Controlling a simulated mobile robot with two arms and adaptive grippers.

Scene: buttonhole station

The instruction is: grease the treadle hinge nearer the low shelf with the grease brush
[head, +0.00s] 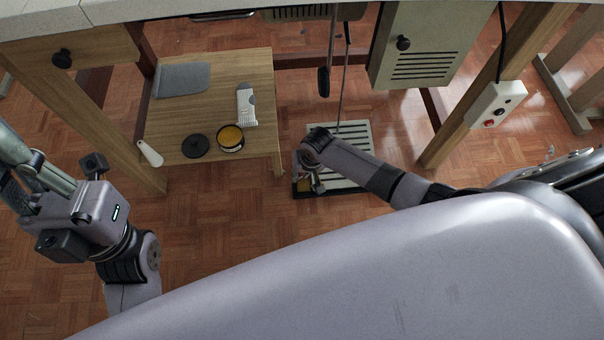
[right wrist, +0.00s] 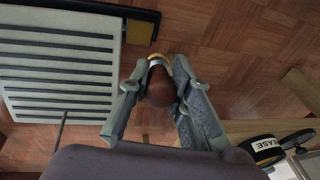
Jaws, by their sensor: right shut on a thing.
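The treadle (head: 352,137) is a pale slatted plate on the floor, right of the low shelf (head: 262,87). In the right wrist view the treadle (right wrist: 62,75) lies at left, with a brass-coloured block (right wrist: 140,30) at the end of its dark edge bar; this looks like a hinge. My right gripper (head: 312,186) is over the treadle's near left corner.
On the low shelf are an open grease tin (head: 230,137), a black lid (head: 195,146), a white tube (head: 246,105), a grey pad (head: 181,80) and a pale-handled tool (head: 150,153). A table leg (head: 475,105) stands at right. Floor in front is clear.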

